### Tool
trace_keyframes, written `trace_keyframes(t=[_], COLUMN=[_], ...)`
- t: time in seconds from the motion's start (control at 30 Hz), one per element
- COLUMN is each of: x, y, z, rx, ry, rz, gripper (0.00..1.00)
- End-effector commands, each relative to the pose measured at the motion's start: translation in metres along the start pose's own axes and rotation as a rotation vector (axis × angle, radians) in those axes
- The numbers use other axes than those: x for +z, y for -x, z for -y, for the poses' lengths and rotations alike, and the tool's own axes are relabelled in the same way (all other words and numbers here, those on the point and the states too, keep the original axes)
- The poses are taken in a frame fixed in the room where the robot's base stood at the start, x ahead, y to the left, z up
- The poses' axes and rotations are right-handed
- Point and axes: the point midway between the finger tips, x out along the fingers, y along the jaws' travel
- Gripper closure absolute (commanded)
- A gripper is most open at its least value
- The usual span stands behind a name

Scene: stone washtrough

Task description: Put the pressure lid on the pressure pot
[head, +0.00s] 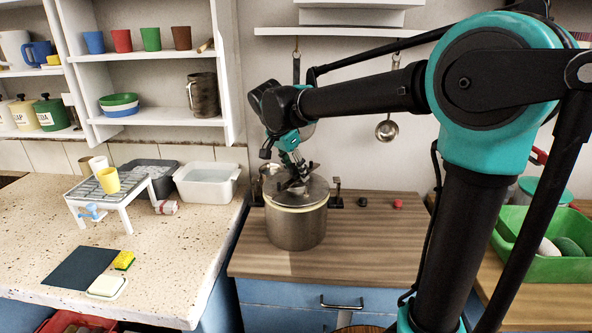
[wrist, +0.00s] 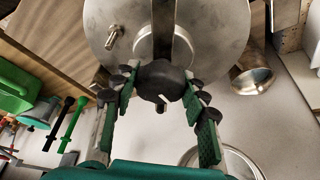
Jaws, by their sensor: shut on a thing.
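The pressure pot (head: 296,232) is a steel cylinder standing upright on the wooden counter. The pressure lid (head: 318,190), a round metal disc, is over the pot's mouth, roughly level. A pale band shows between lid and pot wall; I cannot tell whether the lid is fully seated. My gripper (head: 297,168) is above the lid, pointing down. In the wrist view the lid (wrist: 205,35) fills the top, with a metal bar across it and a small valve stem. There my gripper (wrist: 160,88) is shut on the lid's black knob (wrist: 162,80).
A small black item (head: 362,201) and a red one (head: 397,204) lie right of the pot. A green tub (head: 545,262) stands at the right. A ladle (head: 387,130) hangs on the wall behind. The counter in front of the pot is clear.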

Motion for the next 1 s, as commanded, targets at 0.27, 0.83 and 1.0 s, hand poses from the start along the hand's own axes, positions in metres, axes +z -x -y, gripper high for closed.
trace_keyframes(t=[0.27, 0.83, 1.0], x=[0.0006, 0.0012, 0.0019], y=[-0.0019, -0.0031, -0.005], z=[0.0001, 0.0, 0.0], rx=[0.0, 0.0, 0.0], ry=[0.0, 0.0, 0.0], rz=[-0.001, -0.001, 0.0], gripper=[1.0, 1.0, 1.0])
